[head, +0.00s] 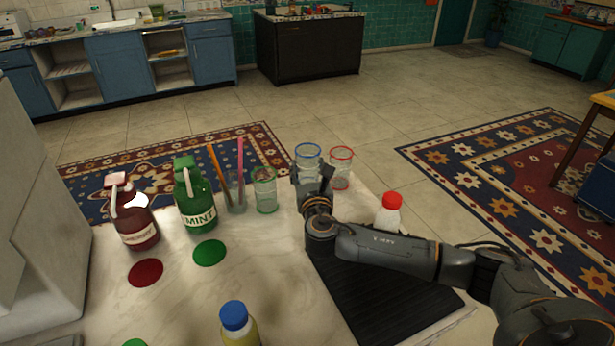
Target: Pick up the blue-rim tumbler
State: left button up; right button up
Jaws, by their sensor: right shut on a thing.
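The blue-rim tumbler (307,157) is clear glass with a blue rim. It stands upright near the far edge of the pale table, between the green-rim tumbler (265,190) and the red-rim tumbler (340,168). My right gripper (312,178) reaches it from the near side and is shut on it. The gripper hides the tumbler's lower part, so I cannot tell whether its base touches the table. My left gripper is out of view.
A red bottle (133,215), a green MINT bottle (195,200) and a glass with straws (236,195) stand to the left. A red-capped bottle (389,215) stands right, by a black ribbed mat (385,300). A blue-capped bottle (235,320) stands in front.

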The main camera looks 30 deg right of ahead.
aim_at(312, 157)
jog(key=s+r, duration=0.1)
jog(key=r, duration=0.1)
jog(key=s+a+r, duration=0.1)
jog(key=s+r, duration=0.1)
jog(key=shift+s+r, duration=0.25)
jog(key=shift+s, duration=0.05)
jog(key=s+a+r, duration=0.1)
jog(key=s+r, duration=0.3)
jog(key=s, duration=0.5)
jog(key=shift+a, duration=0.4)
jog(key=s+a+f+n+t+y, duration=0.1)
jog(key=s+a+f+n+y, duration=0.3)
jog(key=a, duration=0.6)
jog(key=s+f+y, duration=0.2)
jog(key=s+f, duration=0.1)
jog(key=f, duration=0.1)
jog(key=shift+s+a+f, duration=0.15)
jog(key=shift+a+f, duration=0.05)
jog(key=shift+f, duration=0.05)
